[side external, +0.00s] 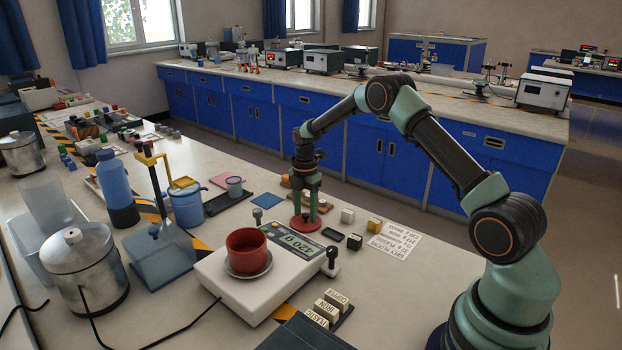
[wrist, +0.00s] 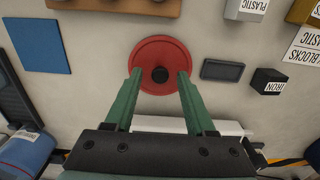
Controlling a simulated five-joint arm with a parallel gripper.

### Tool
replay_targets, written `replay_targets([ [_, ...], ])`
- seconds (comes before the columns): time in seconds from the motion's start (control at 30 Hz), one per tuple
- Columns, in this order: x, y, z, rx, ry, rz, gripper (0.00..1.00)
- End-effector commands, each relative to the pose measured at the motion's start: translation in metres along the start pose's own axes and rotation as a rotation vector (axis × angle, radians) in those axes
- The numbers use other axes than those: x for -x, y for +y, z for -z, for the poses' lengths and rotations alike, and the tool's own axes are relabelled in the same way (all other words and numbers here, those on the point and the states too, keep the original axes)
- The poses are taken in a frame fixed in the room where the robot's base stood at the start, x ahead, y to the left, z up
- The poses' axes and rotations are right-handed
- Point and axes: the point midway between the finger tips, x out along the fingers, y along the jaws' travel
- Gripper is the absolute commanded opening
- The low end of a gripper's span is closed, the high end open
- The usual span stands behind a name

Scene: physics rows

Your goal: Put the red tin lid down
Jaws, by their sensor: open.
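The red tin lid (side external: 306,222) lies flat on the bench below my gripper (side external: 308,213). It is a red disc with a dark knob at its middle. In the wrist view the lid (wrist: 160,49) shows just beyond and between the tips of my gripper (wrist: 158,76). The green fingers stand apart, one on each side of the knob, and do not touch it in that view. A red pot (side external: 246,250) sits on a metal pan on the white scale (side external: 275,285), left of the lid.
Small blocks marked PLASTIC (wrist: 254,7) and IRON (wrist: 268,82) and a dark empty pad (wrist: 221,70) lie right of the lid. A blue square (wrist: 40,47) lies left. A wooden board (wrist: 115,5) is beyond. The scale is close by.

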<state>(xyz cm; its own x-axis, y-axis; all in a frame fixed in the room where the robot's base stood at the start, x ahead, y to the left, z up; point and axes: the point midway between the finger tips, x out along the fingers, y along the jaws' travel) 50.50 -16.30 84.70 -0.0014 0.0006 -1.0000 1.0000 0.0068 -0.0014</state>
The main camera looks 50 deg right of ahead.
Motion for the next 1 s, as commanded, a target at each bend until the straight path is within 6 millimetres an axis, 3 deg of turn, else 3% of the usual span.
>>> replay_targets([
  [0.5,0.095,0.001,0.0,0.0,-0.001,-0.004,0.55],
  [0.77,0.119,0.0,0.001,-0.006,-0.001,-0.004,0.55],
  [0.87,0.132,-0.002,0.007,-0.047,-0.005,-0.018,0.55],
  [1.0,0.166,-0.014,0.028,-0.194,-0.013,-0.069,0.55],
])
